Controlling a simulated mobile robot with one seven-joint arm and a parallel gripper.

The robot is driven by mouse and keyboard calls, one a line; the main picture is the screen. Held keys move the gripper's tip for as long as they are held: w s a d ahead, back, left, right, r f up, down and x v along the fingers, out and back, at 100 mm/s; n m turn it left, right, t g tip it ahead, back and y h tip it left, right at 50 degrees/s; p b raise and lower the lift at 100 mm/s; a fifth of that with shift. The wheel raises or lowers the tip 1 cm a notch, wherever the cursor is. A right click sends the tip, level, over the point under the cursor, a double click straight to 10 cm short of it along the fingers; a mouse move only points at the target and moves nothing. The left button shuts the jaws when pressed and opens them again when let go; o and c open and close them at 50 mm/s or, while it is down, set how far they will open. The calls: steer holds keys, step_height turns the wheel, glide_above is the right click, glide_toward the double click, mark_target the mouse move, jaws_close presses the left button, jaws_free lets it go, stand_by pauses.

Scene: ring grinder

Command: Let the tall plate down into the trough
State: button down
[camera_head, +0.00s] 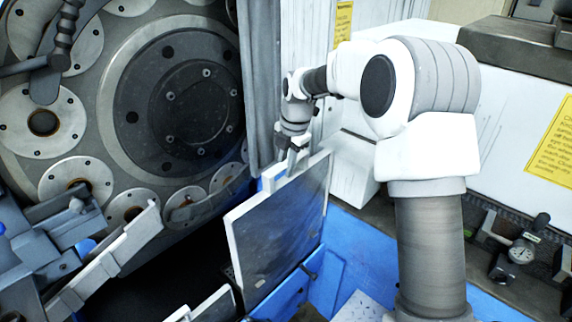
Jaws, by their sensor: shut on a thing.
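The tall plate (275,232) is a flat grey panel with a pale edge, standing nearly upright in the middle of the view. My gripper (290,163) is at its top edge, pointing down, and is shut on the plate. The fingertips are small here and partly merge with the plate's edge. The trough (285,297) appears to be the blue structure around the plate's lower part. The plate's bottom edge is partly hidden, so I cannot tell how deep it sits.
The grinder's large round face (180,100) with several discs fills the left. A grey vertical post (257,85) stands close behind the plate. Pale plates (215,304) lie at the lower front. A dial gauge (521,252) sits on the right bench. A dark gap opens below the round face.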

mark_target(286, 196)
steer(key=shift+w+f, duration=0.1)
steer(key=shift+f, duration=0.05)
stand_by(0.4)
steer(key=shift+f+b, duration=0.95)
steer(key=shift+f, duration=0.65)
steer(key=shift+f+b, duration=1.1)
steer(key=shift+f, duration=0.4)
steer(key=shift+f+b, duration=1.45)
steer(key=shift+f, duration=0.7)
steer(key=shift+s+d, duration=0.45)
stand_by(0.5)
